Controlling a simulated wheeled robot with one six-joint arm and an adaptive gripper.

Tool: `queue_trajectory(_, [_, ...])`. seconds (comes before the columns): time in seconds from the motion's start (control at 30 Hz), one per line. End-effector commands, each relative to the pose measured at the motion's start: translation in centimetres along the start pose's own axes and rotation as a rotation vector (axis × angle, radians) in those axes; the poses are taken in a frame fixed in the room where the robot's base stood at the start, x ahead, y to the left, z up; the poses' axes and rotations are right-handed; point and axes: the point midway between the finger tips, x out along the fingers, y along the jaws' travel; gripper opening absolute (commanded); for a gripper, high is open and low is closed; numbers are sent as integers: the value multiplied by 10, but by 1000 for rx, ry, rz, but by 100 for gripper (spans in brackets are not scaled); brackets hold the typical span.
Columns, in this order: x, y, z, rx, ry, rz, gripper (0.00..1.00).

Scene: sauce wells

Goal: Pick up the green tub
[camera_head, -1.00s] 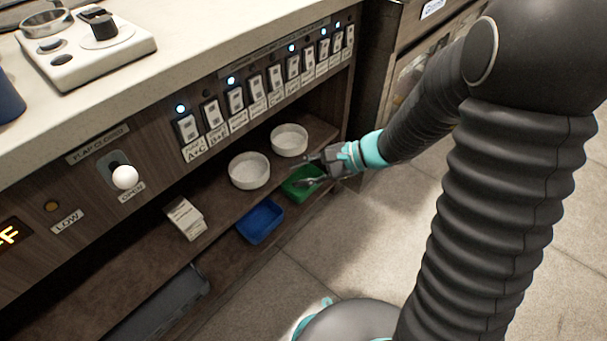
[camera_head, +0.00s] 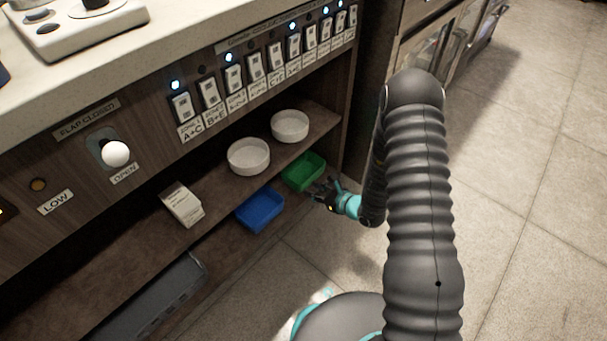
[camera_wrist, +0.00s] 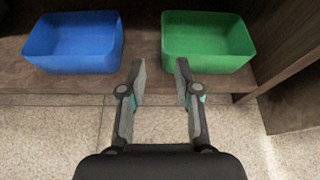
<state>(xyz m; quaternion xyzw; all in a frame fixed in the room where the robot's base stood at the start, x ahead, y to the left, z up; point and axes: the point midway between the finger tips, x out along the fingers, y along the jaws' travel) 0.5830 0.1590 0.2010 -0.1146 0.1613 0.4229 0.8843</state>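The green tub (camera_head: 303,171) sits on the lower shelf near its right end, at the front edge. In the wrist view the green tub (camera_wrist: 207,62) is upright, looks empty and lies ahead of my gripper, slightly to the right. My gripper (camera_head: 318,190) is just in front of the tub, outside the shelf. In the wrist view my gripper (camera_wrist: 160,66) has its two fingers spread apart with nothing between them. The right fingertip overlaps the tub's lower front edge in the picture; I cannot tell whether they touch.
A blue tub (camera_head: 260,209) stands left of the green one and also shows in the wrist view (camera_wrist: 73,64). Two white bowls (camera_head: 248,156) (camera_head: 290,126) and a small white box (camera_head: 182,204) are on the shelf. A cabinet wall (camera_wrist: 290,75) stands close on the right. Open floor lies in front.

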Motion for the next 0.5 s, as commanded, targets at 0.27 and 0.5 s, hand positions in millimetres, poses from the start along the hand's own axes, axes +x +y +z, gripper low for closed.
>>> queue_trajectory(0.27, [51,2,0,-3,-1,4,32])
queue_trajectory(0.5, [76,1,1,-1,-1,3,32])
